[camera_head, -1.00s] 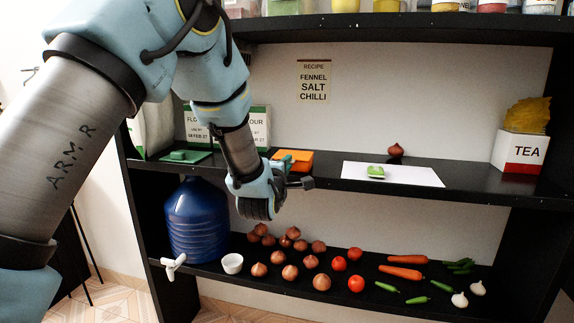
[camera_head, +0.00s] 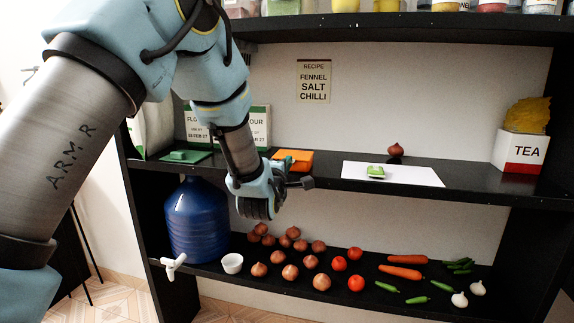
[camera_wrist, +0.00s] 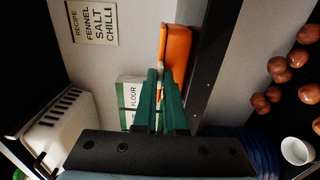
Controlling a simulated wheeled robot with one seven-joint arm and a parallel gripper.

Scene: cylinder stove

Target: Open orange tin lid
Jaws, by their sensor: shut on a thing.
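The orange tin (camera_head: 299,156) stands on the middle shelf, left of centre, partly behind my gripper in the head view. In the wrist view the orange tin (camera_wrist: 177,50) shows sideways, with its lid (camera_wrist: 162,48) as a thin strip along its left side. My gripper (camera_wrist: 164,72) has its green fingers close together at the lid's near edge, shut on the lid. In the head view my gripper (camera_head: 260,196) is in front of the shelf edge and its fingertips are hidden. The lid looks down on the tin, though the exact contact is hard to see.
A white board (camera_head: 405,175) with a green item and a tea box (camera_head: 520,150) are to the right. Onions (camera_head: 290,271) and a blue jug (camera_head: 197,222) are on the shelf below.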

